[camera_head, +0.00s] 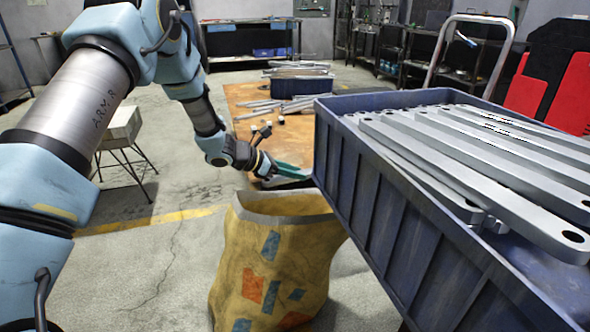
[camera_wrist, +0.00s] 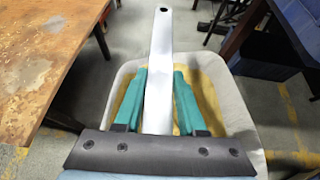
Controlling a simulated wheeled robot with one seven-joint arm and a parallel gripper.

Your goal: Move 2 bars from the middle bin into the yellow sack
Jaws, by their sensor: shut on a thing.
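My gripper (camera_head: 292,172) is above the mouth of the yellow sack (camera_head: 272,262), at its back side. Its teal fingers are shut on a grey metal bar (camera_wrist: 159,58). In the wrist view the bar lies between the fingers and points away from the palm, its holed end past the sack's pale rim (camera_wrist: 236,105). The sack stands open on the floor, with coloured patches; its inside is mostly hidden. A large blue bin (camera_head: 385,215) at the right foreground holds several grey bars (camera_head: 475,150) lying side by side.
A wooden table (camera_head: 243,96) stands behind the sack, with loose bars and another blue bin (camera_head: 298,84) on it. The large bin's wall rises close to the sack's right. The floor (camera_head: 150,270) left of the sack is clear.

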